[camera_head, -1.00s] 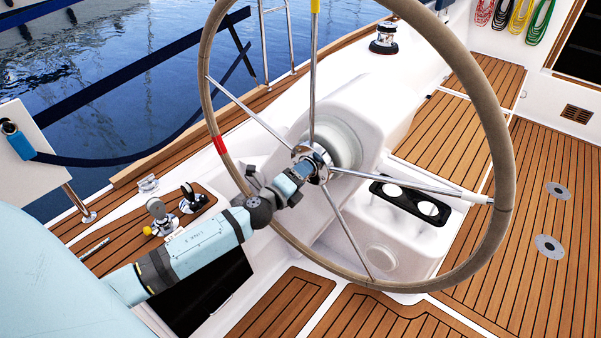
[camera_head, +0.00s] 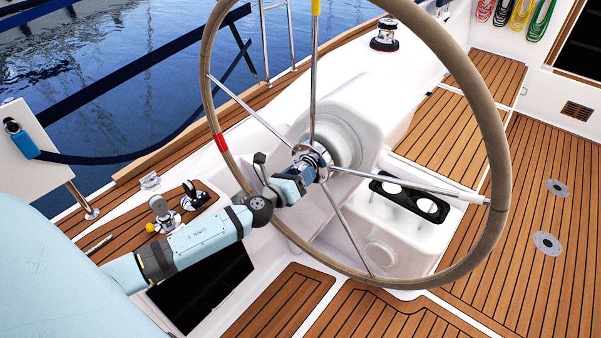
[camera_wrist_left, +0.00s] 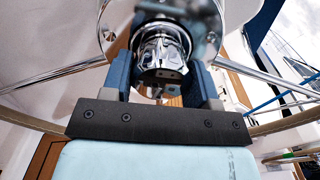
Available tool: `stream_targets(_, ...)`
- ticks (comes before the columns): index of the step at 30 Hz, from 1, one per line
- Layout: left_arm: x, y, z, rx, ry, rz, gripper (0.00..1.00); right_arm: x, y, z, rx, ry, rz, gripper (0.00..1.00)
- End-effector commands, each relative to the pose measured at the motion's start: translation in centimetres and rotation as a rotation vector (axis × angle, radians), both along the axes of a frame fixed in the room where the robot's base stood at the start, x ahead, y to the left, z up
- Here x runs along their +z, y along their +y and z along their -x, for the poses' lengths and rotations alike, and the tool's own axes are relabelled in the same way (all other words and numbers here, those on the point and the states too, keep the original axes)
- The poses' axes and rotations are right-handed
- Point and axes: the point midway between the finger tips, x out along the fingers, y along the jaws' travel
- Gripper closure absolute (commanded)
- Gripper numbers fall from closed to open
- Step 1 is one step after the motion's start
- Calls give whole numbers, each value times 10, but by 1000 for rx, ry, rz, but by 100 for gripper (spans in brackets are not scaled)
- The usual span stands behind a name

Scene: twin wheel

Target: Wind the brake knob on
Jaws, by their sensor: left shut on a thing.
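The brake knob (camera_wrist_left: 163,58) is a shiny chrome, lobed knob at the centre of the wheel hub, seen in the left wrist view. My left gripper (camera_wrist_left: 161,75) has a blue finger on either side of the knob and is shut on it. In the head view my left gripper (camera_head: 310,168) reaches the hub from the left, and its body hides most of the knob. The large wheel (camera_head: 502,150) has a tan rim, a red band at its left and chrome spokes. My right gripper is not in view.
A white pedestal (camera_head: 365,100) stands behind the hub, with a black cup holder (camera_head: 410,199) to its right. Levers (camera_head: 160,208) stand on the teak side deck at left. Open teak floor (camera_head: 545,200) lies at right.

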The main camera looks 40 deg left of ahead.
Motion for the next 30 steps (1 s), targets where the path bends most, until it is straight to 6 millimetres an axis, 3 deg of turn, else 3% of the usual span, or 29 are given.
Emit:
stream_targets(17, -1, 0, 0, 0, -1, -30, 69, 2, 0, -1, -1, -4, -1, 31)
stream_targets(18, -1, 0, 0, 0, -1, -29, 37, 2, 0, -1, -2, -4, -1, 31)
stream_targets(20, -1, 0, 0, 0, -1, -29, 23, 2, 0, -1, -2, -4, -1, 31)
stream_targets(30, -1, 0, 3, 0, -2, -29, 20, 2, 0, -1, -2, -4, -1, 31)
